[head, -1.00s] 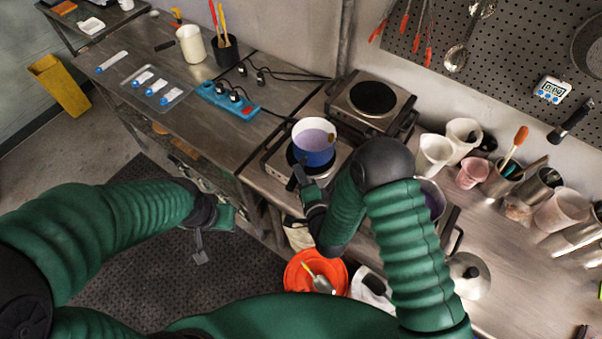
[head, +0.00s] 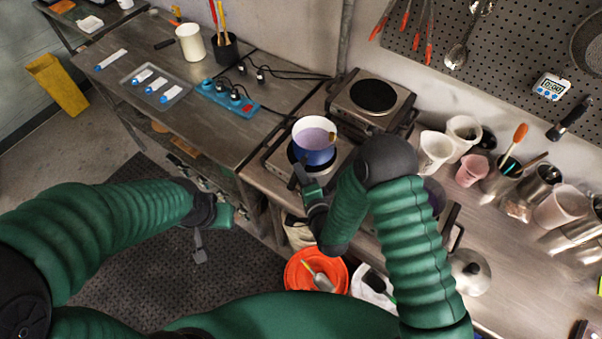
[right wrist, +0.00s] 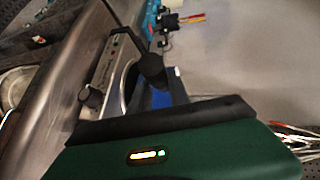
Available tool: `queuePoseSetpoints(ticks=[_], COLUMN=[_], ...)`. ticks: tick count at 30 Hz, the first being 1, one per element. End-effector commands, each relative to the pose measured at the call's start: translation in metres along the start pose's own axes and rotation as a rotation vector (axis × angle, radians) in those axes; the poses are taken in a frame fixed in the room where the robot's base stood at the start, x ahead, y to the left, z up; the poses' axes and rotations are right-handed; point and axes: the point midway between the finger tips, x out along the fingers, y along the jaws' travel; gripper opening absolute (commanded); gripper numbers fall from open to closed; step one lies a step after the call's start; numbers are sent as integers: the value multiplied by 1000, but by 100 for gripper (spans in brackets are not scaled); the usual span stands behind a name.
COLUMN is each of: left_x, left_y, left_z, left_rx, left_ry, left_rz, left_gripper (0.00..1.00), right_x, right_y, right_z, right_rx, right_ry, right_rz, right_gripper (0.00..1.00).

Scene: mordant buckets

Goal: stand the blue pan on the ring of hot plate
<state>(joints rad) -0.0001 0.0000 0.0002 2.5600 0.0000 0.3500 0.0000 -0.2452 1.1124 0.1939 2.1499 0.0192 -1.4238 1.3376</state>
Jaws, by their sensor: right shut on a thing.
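The blue pan (head: 316,157) has a white inner rim and purple liquid inside. It is upright over the front hot plate (head: 273,160), whose dark ring (head: 293,154) shows partly at the pan's left. I cannot tell whether the pan's base touches the ring. My right gripper (head: 299,176) is shut on the pan's handle, at the pan's near side. In the right wrist view a strip of the blue pan (right wrist: 161,98) shows beside the hot plate (right wrist: 118,66). My left gripper (head: 213,240) hangs over the floor mat, away from the pan; its jaw opening is unclear.
A second hot plate (head: 374,97) with a bare ring stands behind the pan. A blue power strip (head: 228,97) lies to the left. Beakers and cups (head: 463,132) stand to the right, with a lid (head: 468,270) nearer. An orange bucket (head: 294,272) stands below the bench edge.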

Motion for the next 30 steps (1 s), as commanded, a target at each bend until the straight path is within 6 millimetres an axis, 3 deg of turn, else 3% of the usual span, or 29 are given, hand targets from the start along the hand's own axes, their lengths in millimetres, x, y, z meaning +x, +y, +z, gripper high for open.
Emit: queuePoseSetpoints(ticks=[30], left_x=[8], left_y=[0], left_z=[2], left_rx=[0], left_ry=[0], left_rz=[0], left_gripper=[36], right_x=[3], right_y=[2], right_z=[2], right_rx=[-1], right_ry=[0], right_rz=[-10], right_gripper=[0])
